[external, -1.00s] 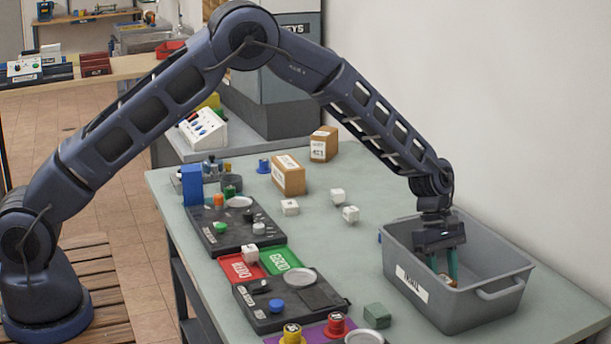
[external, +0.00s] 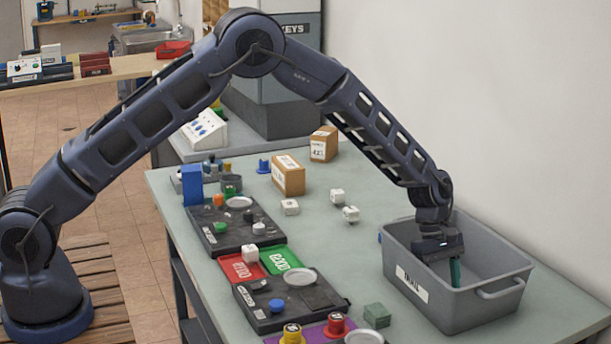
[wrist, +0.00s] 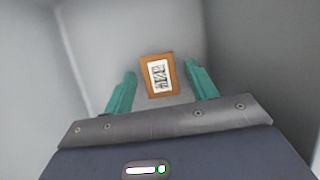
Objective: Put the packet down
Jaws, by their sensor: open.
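The packet (wrist: 158,75) is a small brown box with a white, dark-printed label. In the wrist view it lies inside the grey bin, between and just beyond my fingertips. My gripper (wrist: 160,82) has its two teal fingers spread, with a gap on each side of the packet. In the external view my gripper (external: 448,272) reaches down into the grey bin (external: 485,297), which has a white label on its front. The packet is hidden there behind the bin wall and my gripper.
The bin stands at the table's right end, near the wall, and its walls surround my gripper. To the left are white cubes (external: 350,214), brown boxes (external: 288,176), black trays (external: 236,228) and a green block (external: 376,314). The table's middle is mostly clear.

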